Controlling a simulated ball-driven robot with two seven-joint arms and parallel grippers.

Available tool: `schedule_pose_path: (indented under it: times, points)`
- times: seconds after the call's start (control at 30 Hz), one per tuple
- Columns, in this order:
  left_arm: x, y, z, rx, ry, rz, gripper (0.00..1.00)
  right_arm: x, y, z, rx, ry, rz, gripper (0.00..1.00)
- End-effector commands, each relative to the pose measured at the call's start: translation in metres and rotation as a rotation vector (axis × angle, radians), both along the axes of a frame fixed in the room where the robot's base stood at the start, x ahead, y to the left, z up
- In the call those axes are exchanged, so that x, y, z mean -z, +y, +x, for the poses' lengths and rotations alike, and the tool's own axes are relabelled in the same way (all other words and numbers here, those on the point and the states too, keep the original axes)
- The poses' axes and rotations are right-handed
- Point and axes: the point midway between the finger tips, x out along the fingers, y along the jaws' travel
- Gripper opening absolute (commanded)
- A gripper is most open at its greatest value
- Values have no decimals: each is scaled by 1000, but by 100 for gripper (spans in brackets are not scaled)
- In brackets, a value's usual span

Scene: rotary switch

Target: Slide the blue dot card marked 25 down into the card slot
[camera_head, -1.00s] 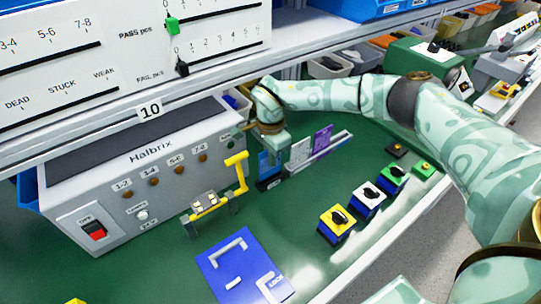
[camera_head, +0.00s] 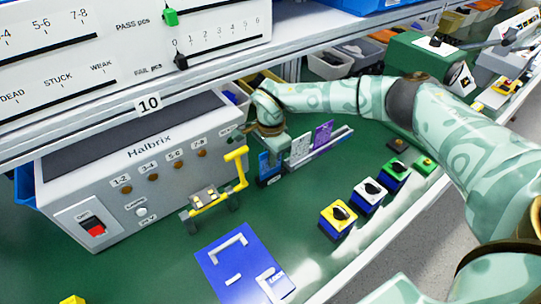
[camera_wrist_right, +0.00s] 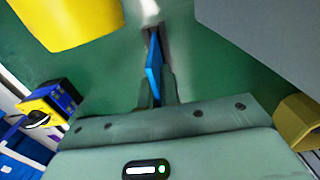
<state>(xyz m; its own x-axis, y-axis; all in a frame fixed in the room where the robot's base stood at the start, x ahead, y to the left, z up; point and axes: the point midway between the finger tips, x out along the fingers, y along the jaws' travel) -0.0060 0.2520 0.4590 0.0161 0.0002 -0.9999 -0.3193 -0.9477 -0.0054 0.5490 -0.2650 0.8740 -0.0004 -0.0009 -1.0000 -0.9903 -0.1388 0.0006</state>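The blue card (camera_head: 265,163) stands upright below my right gripper (camera_head: 271,146), at the near left end of the card rack (camera_head: 335,146). Its lower edge meets a small dark block with pale marking (camera_head: 270,181); I cannot tell how deep it sits in a slot. In the right wrist view the blue card (camera_wrist_right: 153,72) is seen nearly edge-on between my fingers (camera_wrist_right: 158,80), which are closed on it. The number on the card is too small to read. My left gripper is not in view.
A white card (camera_head: 300,150) and a purple card (camera_head: 323,135) stand farther along the rack. A yellow handle (camera_head: 238,170) and the grey Halbrix box (camera_head: 140,170) are close on the left. Yellow (camera_head: 338,219), white and green switch blocks stand to the right. Green mat between is free.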

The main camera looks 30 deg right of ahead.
Motion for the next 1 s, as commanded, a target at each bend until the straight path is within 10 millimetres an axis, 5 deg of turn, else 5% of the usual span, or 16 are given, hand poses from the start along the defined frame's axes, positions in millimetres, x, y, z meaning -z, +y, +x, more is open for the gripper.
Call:
schedule_pose_path:
  times: [0.57, 0.6, 0.67, 1.0]
  points:
    - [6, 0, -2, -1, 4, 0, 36, 15, 0, 0, 0, 0, 0, 0]
    - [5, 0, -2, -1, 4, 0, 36, 14, 0, 0, 0, 0, 0, 15]
    - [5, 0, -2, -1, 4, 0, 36, 14, 0, 0, 0, 0, 0, 29]
    - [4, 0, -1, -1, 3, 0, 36, 10, 0, 0, -1, 0, -1, 29]
